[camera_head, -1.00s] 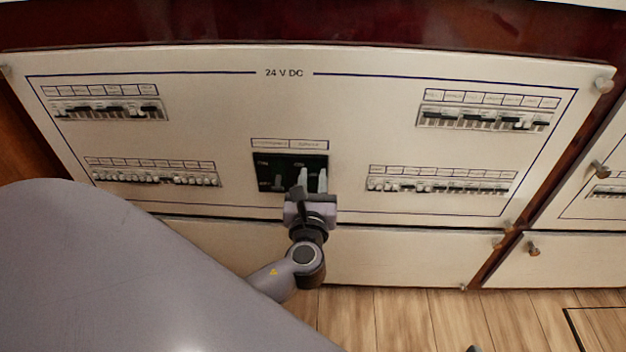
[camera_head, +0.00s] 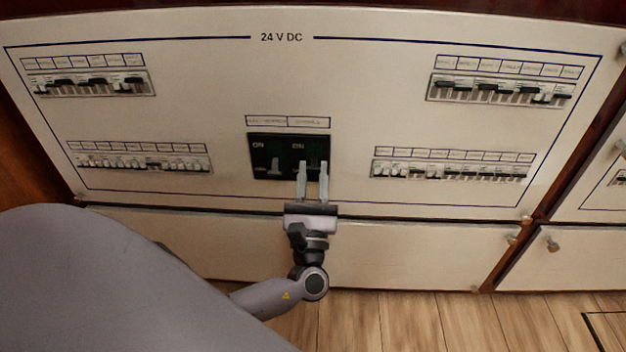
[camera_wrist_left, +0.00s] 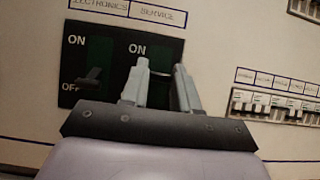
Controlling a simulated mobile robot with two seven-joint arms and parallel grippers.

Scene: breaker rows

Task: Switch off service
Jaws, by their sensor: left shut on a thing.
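The black switch block (camera_head: 259,162) sits low in the middle of the cream 24 V DC panel. It also shows in the left wrist view (camera_wrist_left: 65,97), under the labels ELECTRONICS and SERVICE. The electronics switch (camera_wrist_left: 90,79) is on the left, its dark lever low, near OFF. The service switch (camera_wrist_left: 160,73) is on the right, under ON. My left gripper (camera_head: 313,182) is in front of it, its two pale fingers either side of the lever and shut on it. The fingers hide most of the lever, so its exact position is unclear. My right gripper is not in view.
Rows of small breakers flank the block: upper left (camera_head: 90,84), lower left (camera_head: 140,162), upper right (camera_head: 500,92) and lower right (camera_head: 450,170). A cream lower panel (camera_head: 420,255) lies below, above the wooden floor (camera_head: 400,320).

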